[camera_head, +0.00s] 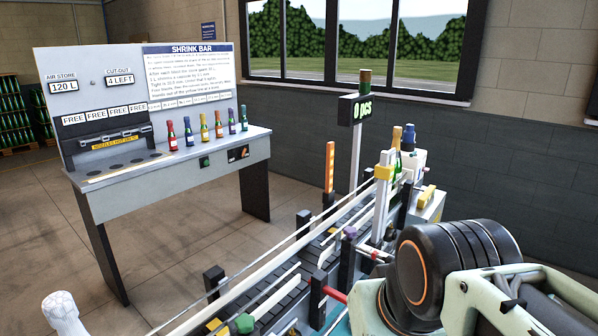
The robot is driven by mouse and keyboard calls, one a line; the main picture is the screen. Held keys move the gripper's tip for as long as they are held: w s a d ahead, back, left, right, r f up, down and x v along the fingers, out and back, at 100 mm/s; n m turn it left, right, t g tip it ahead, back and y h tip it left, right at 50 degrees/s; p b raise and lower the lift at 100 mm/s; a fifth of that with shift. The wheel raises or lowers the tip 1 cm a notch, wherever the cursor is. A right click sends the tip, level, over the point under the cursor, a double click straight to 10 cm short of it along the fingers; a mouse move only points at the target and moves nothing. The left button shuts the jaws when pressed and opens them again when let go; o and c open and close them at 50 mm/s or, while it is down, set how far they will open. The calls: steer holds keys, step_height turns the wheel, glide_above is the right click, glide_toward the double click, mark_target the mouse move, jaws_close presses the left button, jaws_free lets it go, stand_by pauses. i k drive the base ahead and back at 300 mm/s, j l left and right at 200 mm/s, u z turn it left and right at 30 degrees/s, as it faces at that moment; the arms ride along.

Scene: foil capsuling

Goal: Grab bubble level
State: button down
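I cannot clearly make out a bubble level. A small yellow bar-shaped object (427,194) lies on top of a pale box at the far end of the conveyor, on the right; it is too small to tell whether it is the level. My arm fills the lower right, with a black joint and pale links in front of part of the conveyor. My gripper's fingers do not show.
A conveyor (262,300) with rails and dark posts runs from lower left to centre right. A grey bench (180,160) marked SHRINK BAR holds several coloured bottles. Bare floor (165,255) lies between them. A white ribbed object (62,312) stands lower left.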

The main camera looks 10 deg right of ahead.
mark_target(424, 201)
steer(key=l+z, duration=0.1)
steer(key=z, duration=0.25)
steer(key=l+z, duration=0.1)
steer(key=z, duration=0.3)
steer(key=l+z, duration=0.1)
steer(key=z, duration=0.25)
steer(key=i+l, duration=0.15)
steer(key=l, duration=0.25)
steer(key=i+l, duration=0.1)
steer(key=l, duration=0.3)
steer(key=i+l+z, duration=0.2)
steer(key=i+l, duration=0.4)
steer(key=i+l+z, duration=0.1)
steer(key=i, duration=0.45)
steer(key=i+l+z, duration=0.1)
steer(key=i, duration=0.45)
steer(key=i+l+u, duration=0.15)
steer(key=i, duration=1)
steer(key=i+u, duration=0.4)
steer(key=i+l+u, duration=0.1)
steer(key=i+u, duration=0.3)
steer(key=i, duration=0.15)
